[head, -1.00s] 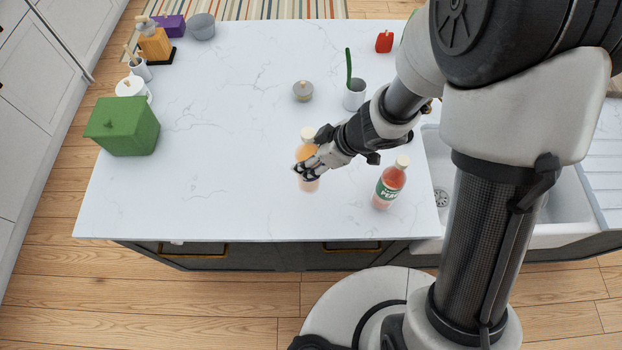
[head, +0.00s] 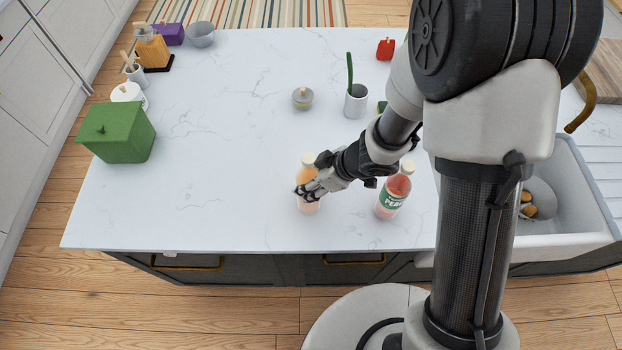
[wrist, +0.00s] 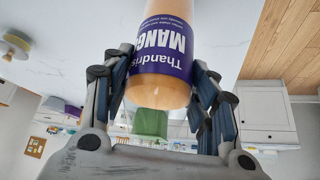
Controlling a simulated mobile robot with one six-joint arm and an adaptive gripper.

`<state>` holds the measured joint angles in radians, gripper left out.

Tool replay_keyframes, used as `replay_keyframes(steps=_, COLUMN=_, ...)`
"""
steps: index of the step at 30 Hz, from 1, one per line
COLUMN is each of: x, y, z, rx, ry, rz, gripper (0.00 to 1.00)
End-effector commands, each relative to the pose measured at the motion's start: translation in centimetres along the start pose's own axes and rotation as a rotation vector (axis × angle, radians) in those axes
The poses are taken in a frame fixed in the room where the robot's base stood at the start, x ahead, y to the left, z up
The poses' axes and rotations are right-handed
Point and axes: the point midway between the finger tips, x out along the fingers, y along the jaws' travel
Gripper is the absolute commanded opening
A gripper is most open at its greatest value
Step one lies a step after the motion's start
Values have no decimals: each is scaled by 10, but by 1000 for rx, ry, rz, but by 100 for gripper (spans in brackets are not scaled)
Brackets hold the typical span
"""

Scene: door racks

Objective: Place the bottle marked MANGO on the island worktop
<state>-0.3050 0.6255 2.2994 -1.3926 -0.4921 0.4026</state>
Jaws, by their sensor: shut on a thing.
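The bottle marked MANGO (head: 308,172) has orange contents, a pale cap and a purple label. My gripper (head: 305,191) is shut around its middle, and the bottle looks upright. In the wrist view the MANGO bottle (wrist: 165,60) sits between both fingers of my gripper (wrist: 165,85), with its label readable upside down. They are over the front part of the island worktop (head: 210,190), a white marbled surface. I cannot tell whether the bottle's base touches it.
A pink bottle with a green PEACH label (head: 392,193) stands just right of my gripper. A green box (head: 118,135), a small grey pot (head: 302,98) and a cup with a green stem (head: 355,100) stand further off. A sink (head: 575,200) is at right. The worktop's left-centre is clear.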

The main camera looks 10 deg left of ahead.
Motion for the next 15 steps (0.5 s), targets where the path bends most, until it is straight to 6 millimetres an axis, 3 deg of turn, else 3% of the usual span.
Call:
replay_keyframes(steps=2, x=3, y=0, z=1, rx=0, ry=1, rz=0, gripper=10)
replay_keyframes(steps=3, x=2, y=0, z=2, rx=0, ry=0, rz=-1, gripper=56)
replay_keyframes(steps=11, x=2, y=0, z=1, rx=0, ry=0, rz=-1, gripper=73)
replay_keyframes(steps=15, x=2, y=0, z=1, rx=0, ry=0, rz=-1, gripper=73)
